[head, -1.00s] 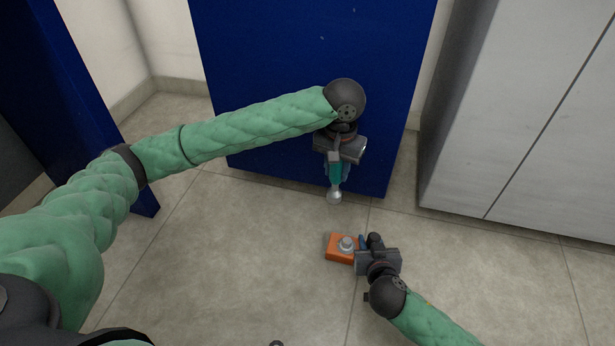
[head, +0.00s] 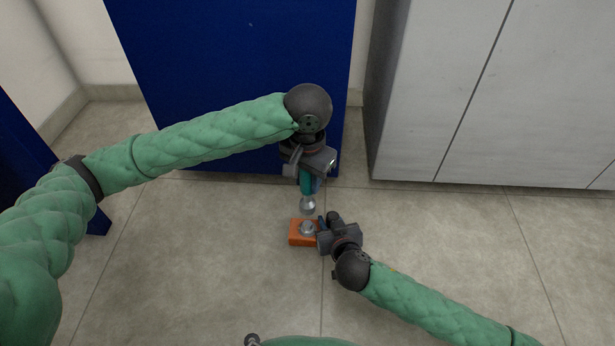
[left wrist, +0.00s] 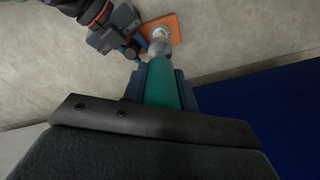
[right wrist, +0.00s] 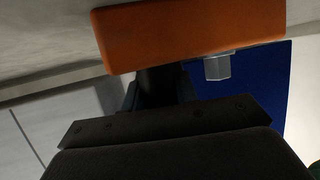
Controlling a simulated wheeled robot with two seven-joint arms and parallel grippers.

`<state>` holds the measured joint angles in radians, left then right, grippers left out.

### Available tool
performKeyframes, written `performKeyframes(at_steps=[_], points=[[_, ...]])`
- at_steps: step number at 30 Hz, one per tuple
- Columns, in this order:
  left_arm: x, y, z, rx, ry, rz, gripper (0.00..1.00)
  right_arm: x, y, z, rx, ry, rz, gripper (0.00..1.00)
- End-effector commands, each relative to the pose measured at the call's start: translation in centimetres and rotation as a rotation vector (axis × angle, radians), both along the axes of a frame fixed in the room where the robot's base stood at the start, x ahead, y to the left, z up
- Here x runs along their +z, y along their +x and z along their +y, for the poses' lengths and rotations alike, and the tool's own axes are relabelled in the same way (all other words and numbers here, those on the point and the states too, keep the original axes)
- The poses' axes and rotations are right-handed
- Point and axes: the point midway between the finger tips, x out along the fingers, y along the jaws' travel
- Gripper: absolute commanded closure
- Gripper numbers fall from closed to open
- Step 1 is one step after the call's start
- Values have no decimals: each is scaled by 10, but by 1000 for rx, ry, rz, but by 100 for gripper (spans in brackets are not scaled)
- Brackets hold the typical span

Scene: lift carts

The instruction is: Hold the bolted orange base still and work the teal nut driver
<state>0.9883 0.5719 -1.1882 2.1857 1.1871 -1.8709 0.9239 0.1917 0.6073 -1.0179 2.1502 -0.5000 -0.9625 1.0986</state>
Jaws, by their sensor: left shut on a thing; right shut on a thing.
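The orange base (head: 299,239) with a grey bolt (head: 307,228) on its top is in the middle of the head view. My right gripper (head: 322,226) is shut on the base at its right side. The base fills the top of the right wrist view (right wrist: 190,32), with the bolt (right wrist: 218,67) below it in the picture. My left gripper (head: 308,180) is shut on the teal nut driver (head: 306,182). The driver's silver socket (head: 308,204) points at the bolt, a little apart in the head view. The left wrist view shows the teal handle (left wrist: 162,85) and the socket near the base (left wrist: 172,28); contact cannot be told.
A blue panel (head: 240,80) stands behind my left gripper. Grey cabinets (head: 450,90) stand at the right. The tiled floor (head: 200,270) is clear around the base.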

Motion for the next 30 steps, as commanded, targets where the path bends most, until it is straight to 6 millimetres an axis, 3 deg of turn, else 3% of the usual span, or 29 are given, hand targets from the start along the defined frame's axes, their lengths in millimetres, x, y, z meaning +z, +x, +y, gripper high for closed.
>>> performKeyframes(at_steps=[21, 30], points=[[-55, 0, 0, 1, 1, 1, 100, 0, 0, 0, -1, 0, 0, 100], [-55, 0, 0, 1, -1, -1, 100, 0, 0, 0, -1, 0, 0, 100]])
